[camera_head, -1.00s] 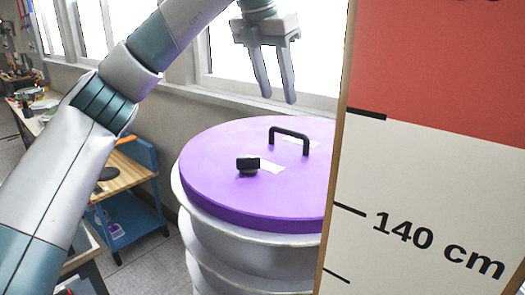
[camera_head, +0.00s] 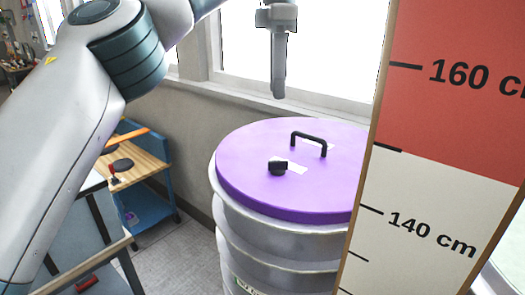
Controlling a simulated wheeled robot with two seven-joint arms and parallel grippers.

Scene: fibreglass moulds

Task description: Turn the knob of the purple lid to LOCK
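The purple lid (camera_head: 250,185) lies flat on top of a white ribbed drum (camera_head: 262,236). A black knob (camera_head: 278,167) stands on the lid near its middle, with a pale label beside it whose text is too small to read. A black bar handle (camera_head: 309,140) rises behind the knob. My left gripper (camera_head: 278,94) points down above the far part of the lid, clear of it and of the knob. Its fingers are seen edge-on, one behind the other, so their gap is hidden. My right gripper is not in view.
A tall red and white height board (camera_head: 430,190) stands at the right and hides the lid's right edge. A blue trolley with a wooden top (camera_head: 140,165) stands at the left. A window (camera_head: 325,60) and its sill are behind the drum.

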